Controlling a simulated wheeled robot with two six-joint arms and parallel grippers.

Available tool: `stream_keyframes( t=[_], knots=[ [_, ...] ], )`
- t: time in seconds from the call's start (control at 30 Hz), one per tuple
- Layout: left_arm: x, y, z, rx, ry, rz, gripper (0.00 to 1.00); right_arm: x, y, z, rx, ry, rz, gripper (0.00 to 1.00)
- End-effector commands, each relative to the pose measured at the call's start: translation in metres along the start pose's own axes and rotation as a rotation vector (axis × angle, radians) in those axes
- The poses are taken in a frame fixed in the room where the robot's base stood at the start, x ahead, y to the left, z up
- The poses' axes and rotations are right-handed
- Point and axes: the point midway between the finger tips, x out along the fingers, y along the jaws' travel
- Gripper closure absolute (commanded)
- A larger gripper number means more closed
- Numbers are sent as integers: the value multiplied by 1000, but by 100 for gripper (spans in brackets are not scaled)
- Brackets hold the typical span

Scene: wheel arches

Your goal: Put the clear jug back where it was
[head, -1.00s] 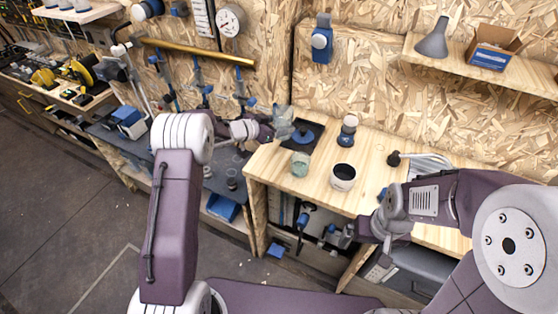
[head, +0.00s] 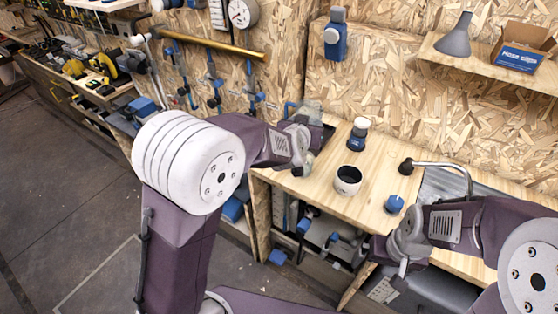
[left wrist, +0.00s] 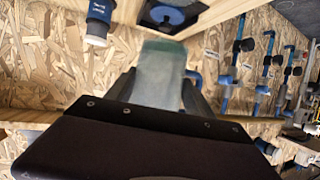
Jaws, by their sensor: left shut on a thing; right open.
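The clear jug (left wrist: 160,74) shows in the left wrist view as a pale greenish see-through body. It sits between the grey fingers of my left gripper (left wrist: 158,92), which is shut on it. In the head view my left gripper (head: 303,154) is over the left end of the wooden bench. A small greenish patch of clear material shows beside it, mostly hidden by the wrist. I cannot tell whether the jug touches the bench. My right gripper (head: 396,262) is open and empty, low in front of the bench.
On the wooden bench (head: 325,198) stand a white cup with a dark inside (head: 348,180), a blue-and-white jar (head: 358,134) and a blue knob (head: 394,204). A tap (head: 440,166) is farther right. A dark pad with a blue disc (left wrist: 167,15) shows near the jug.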

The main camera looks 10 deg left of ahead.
Motion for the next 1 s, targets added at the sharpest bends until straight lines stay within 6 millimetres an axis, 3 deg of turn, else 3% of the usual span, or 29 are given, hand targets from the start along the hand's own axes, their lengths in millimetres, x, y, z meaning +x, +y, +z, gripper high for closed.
stream_keyframes(
  t=[0.1,0.37,0.63,1.0],
  knots=[
    [-14,5,17,-10,0,-22,85,7,0,1,0,0,0,0],
    [-18,2,23,-16,1,-35,85,10,0,1,0,0,0,0],
    [8,-41,47,-16,-1,-38,85,34,1,4,0,0,0,0],
    [40,-99,71,-16,-1,-36,85,40,1,4,0,0,0,0]
  ],
)
